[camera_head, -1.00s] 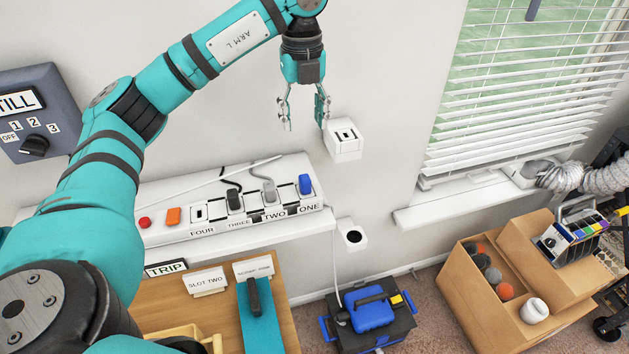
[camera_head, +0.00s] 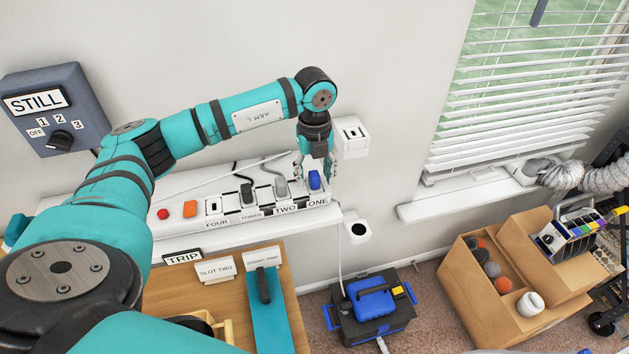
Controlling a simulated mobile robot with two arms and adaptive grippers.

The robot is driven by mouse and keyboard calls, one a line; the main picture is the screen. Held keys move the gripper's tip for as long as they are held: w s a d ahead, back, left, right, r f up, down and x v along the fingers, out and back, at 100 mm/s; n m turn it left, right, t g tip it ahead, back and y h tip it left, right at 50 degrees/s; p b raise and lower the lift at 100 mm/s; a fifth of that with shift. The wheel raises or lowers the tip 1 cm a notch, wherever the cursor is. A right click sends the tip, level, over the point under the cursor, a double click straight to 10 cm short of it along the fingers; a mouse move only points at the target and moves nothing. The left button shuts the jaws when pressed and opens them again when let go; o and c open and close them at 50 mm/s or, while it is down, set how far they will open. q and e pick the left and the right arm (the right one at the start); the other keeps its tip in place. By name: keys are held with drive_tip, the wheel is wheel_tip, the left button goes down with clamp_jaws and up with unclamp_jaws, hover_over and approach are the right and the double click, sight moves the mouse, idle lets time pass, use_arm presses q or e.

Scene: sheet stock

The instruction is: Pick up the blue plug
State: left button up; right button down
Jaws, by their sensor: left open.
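The blue plug (camera_head: 314,180) stands in the slot marked ONE at the right end of the white power strip (camera_head: 216,222). A grey plug (camera_head: 281,187) stands in slot TWO and a black plug (camera_head: 247,194) in slot THREE; slot FOUR is empty. My left gripper (camera_head: 316,175) points down and is open, with its fingers at either side of the blue plug in the picture. I cannot tell whether they touch it. My right gripper is not in view.
A white wall socket (camera_head: 351,134) is just right of my left gripper, and a round black socket (camera_head: 357,230) is below the ledge. The strip has a red button (camera_head: 163,214) and an orange switch (camera_head: 190,209). A blue-lidded toolbox (camera_head: 372,302) stands on the floor.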

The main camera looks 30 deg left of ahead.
use_arm(q)
drive_tip(key=shift+s+f, duration=0.1)
drive_tip(key=shift+f, duration=0.35)
drive_tip(key=c, duration=0.5)
clamp_jaws()
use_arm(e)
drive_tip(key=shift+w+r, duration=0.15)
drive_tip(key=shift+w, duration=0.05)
use_arm(q)
drive_tip(key=shift+r, duration=0.15)
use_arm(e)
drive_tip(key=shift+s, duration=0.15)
